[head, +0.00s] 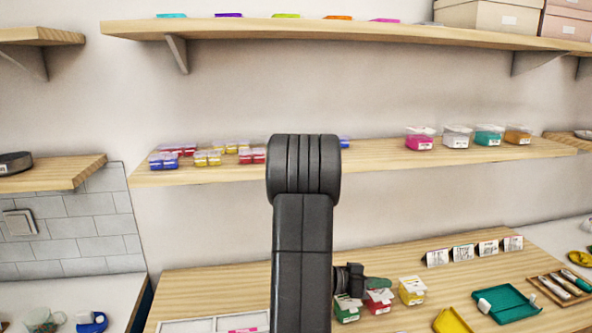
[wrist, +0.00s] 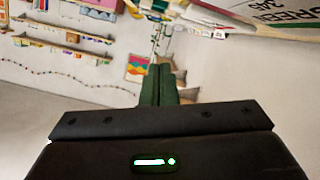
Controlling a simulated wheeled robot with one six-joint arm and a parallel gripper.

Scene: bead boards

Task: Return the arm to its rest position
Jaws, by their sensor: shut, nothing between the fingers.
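My arm (head: 303,230) rises in front of the shelves in the head view, folded over at its top joint. My gripper (head: 380,284) shows to the right of it, low over the table, with its green fingers pointing right. In the wrist view the two fingers of my gripper (wrist: 158,84) lie together, shut, with nothing between them. A box labelled GREEN (wrist: 270,12) is close at the wrist view's upper right, apart from the fingers.
Green (head: 346,310), red (head: 379,302) and yellow (head: 412,291) boxes stand just below and beside my gripper. A shelf (head: 375,158) with small containers runs behind my arm.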

